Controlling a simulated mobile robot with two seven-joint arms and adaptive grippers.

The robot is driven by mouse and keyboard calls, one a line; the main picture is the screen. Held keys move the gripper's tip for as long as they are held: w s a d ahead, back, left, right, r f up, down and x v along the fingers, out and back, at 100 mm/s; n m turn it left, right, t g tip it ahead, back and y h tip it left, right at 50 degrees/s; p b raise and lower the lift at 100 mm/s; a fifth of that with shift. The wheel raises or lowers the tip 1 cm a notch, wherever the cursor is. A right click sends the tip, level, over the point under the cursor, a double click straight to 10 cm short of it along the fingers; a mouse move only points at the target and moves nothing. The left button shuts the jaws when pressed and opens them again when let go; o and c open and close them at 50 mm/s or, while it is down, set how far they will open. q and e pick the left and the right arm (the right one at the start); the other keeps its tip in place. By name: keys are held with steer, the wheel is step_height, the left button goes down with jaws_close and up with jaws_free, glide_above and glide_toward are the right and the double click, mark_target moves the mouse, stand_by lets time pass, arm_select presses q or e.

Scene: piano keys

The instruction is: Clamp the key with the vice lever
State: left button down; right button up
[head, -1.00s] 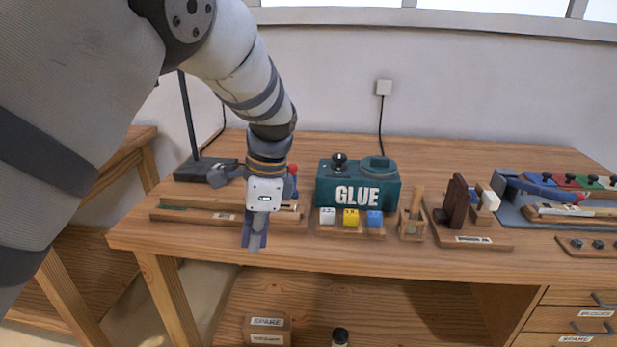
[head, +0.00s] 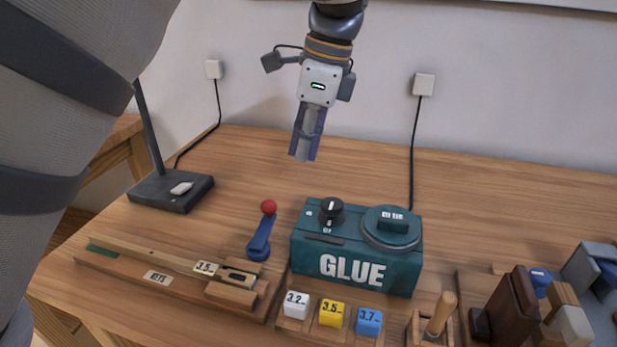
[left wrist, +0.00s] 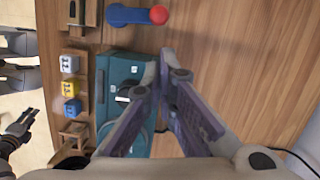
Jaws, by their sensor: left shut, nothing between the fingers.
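The vice lever is a blue arm with a red ball knob (head: 261,234), at the right end of the key holder; it also shows at the top of the left wrist view (left wrist: 135,15). The long wooden key (head: 150,252), with a 3.5 label, lies in the holder, its right end between the wooden vice blocks (head: 232,292). My left gripper (head: 302,156) is shut and empty, raised above the table behind the glue box, clear of the lever. What seems to be my right gripper (left wrist: 22,122) shows small and dark at the left edge of the left wrist view.
The teal GLUE box (head: 355,255) stands just right of the lever. White, yellow and blue cubes (head: 331,313) sit before it. A black lamp base (head: 170,190) is behind the holder. Wooden fixtures (head: 512,310) stand at the right. The table's back right is clear.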

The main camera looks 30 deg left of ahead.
arm_select(q)
glide_toward(264, 227)
steer(key=w+f, duration=0.1)
steer(key=f, duration=0.1)
steer(key=w+d+f, duration=0.1)
steer(key=w+f, duration=0.1)
steer(key=shift+w+f, duration=0.15)
steer(key=shift+w, duration=0.1)
arm_select(e)
steer(key=shift+s, duration=0.25)
